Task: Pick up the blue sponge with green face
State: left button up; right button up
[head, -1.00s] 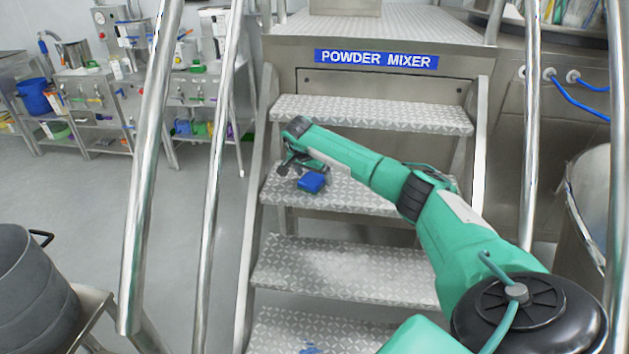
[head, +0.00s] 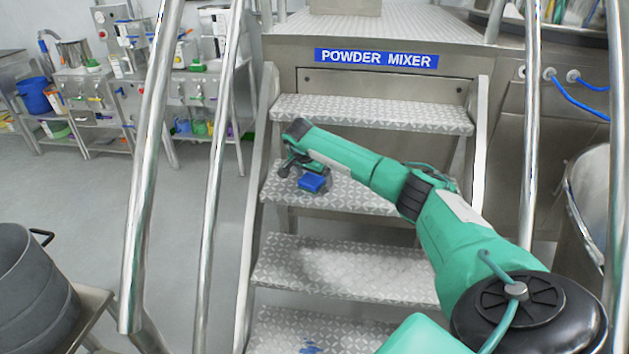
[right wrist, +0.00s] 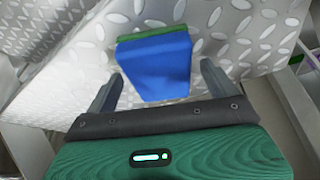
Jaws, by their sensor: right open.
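The blue sponge with the green face (head: 312,183) rests on a patterned metal step in the head view. In the right wrist view the sponge (right wrist: 155,70) shows its blue side, with a green strip along its far edge. My right gripper (head: 298,170) is at the sponge, partly hidden by its own wrist in the head view. In the right wrist view the right gripper (right wrist: 161,72) is open, with one finger on each side of the sponge's near part. Gaps show between the fingers and the sponge. My left gripper is not in view.
Metal stairs (head: 345,270) lead up to a platform marked POWDER MIXER (head: 376,58). Steel handrails (head: 150,170) stand at both sides. A grey drum (head: 35,290) is at lower left. A blue smear (head: 311,347) is on the lowest visible step.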

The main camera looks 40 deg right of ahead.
aim_at(313, 177)
jog(key=shift+c, duration=0.2)
jog(key=c, duration=1.1)
jog(key=shift+r, duration=0.15)
notch_tip(313, 177, up, 20)
jog(key=shift+r, duration=0.1)
